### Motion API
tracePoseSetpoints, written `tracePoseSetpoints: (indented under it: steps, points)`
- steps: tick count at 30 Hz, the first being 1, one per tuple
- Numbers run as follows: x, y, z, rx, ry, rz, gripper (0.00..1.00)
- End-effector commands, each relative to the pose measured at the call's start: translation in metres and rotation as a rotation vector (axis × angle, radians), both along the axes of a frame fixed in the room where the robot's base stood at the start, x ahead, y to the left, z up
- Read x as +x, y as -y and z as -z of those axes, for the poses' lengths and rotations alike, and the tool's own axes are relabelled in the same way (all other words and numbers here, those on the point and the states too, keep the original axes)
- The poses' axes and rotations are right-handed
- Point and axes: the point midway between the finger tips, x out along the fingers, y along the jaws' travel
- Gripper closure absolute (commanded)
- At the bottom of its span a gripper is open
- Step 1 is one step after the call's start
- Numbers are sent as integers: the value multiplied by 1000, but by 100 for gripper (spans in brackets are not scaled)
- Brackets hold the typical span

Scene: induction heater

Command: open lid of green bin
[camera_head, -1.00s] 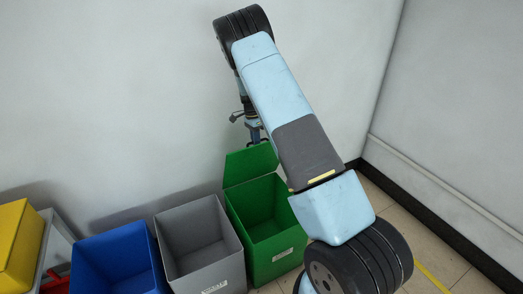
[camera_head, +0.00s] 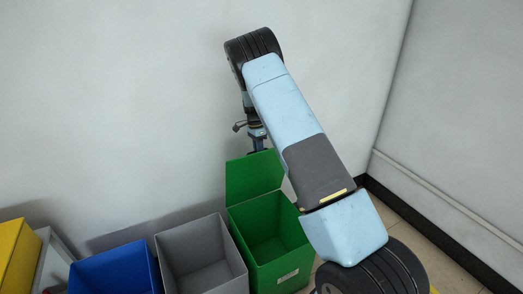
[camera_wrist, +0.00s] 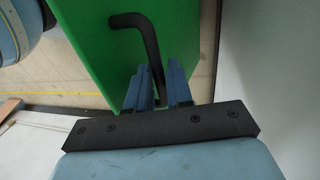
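The green bin (camera_head: 281,268) stands at the right end of the row of bins. Its lid (camera_head: 253,175) is raised, and the inside of the bin shows in the head view. The wrist view shows the green lid panel (camera_wrist: 110,55) close up, with a bent black handle (camera_wrist: 150,45) on it. My gripper (camera_wrist: 163,75) is at the handle, its blue fingers close together around the handle's lower end. I cannot tell whether they clamp it. In the head view my gripper is mostly hidden behind the lid and my arm.
A grey bin (camera_head: 188,240) stands left of the green one, then a blue bin (camera_head: 110,262) and a yellow box (camera_head: 15,255). The wall (camera_head: 120,100) is close behind the bins. A second wall (camera_head: 460,110) stands to the right, with some floor (camera_head: 420,245) beside it.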

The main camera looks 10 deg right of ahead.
Motion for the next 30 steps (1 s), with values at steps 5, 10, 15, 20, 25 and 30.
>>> tracePoseSetpoints:
  steps: [5,10,15,20,25,30]
  points:
    - [0,-4,0,3,-1,-3,62]
    - [0,-5,-1,4,-1,-4,62]
    - [2,-5,-6,4,1,-4,62]
    - [7,-6,-26,5,3,-5,62]
    - [14,-8,-59,6,3,-5,62]
    - [22,-9,-91,4,1,-4,62]
